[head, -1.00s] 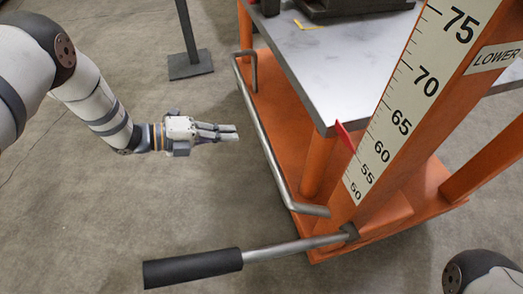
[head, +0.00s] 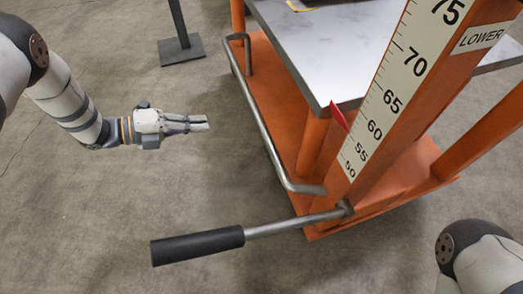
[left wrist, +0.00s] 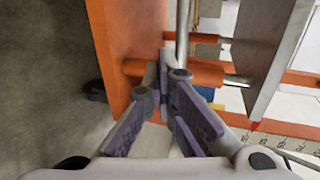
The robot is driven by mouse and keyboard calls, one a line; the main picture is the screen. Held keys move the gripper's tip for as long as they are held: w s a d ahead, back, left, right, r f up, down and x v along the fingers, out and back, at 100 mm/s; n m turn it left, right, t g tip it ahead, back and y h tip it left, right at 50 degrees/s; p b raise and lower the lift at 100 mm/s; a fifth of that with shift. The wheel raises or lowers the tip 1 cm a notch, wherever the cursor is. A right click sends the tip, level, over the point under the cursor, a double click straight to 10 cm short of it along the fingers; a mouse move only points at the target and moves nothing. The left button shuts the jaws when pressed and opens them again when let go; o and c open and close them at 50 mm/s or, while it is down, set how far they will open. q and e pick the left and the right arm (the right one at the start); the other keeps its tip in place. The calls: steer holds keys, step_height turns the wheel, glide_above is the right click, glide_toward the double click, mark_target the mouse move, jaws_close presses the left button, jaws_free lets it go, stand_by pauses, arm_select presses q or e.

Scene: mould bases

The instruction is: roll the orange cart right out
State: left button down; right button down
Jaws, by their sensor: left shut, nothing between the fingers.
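The orange cart (head: 282,107) stands to the right of my left gripper in the head view. It has a grey tabletop (head: 318,48), a grey bent rail (head: 262,125) along its left side, and a lever with a black grip (head: 197,246) sticking out toward the front left. My left gripper (head: 207,123) is shut and empty, in the air to the left of the rail and apart from it. In the left wrist view its fingers (left wrist: 167,62) are closed, with the orange frame (left wrist: 125,45) beyond them. My right gripper is out of view; only part of my right arm shows.
A white scale (head: 386,95) with a red pointer (head: 339,116) and a "LOWER" label (head: 480,38) stands on the cart's orange post. A dark post on a flat base (head: 182,49) stands on the floor behind. Concrete floor (head: 90,220) at the left is clear.

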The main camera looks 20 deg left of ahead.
arm_select(q)
steer(key=s+a, duration=0.7)
steer(key=a, duration=0.4)
steer(key=shift+s+a, duration=0.2)
steer(key=shift+s, duration=0.15)
stand_by(0.3)
steer(key=c, duration=1.9)
jaws_free()
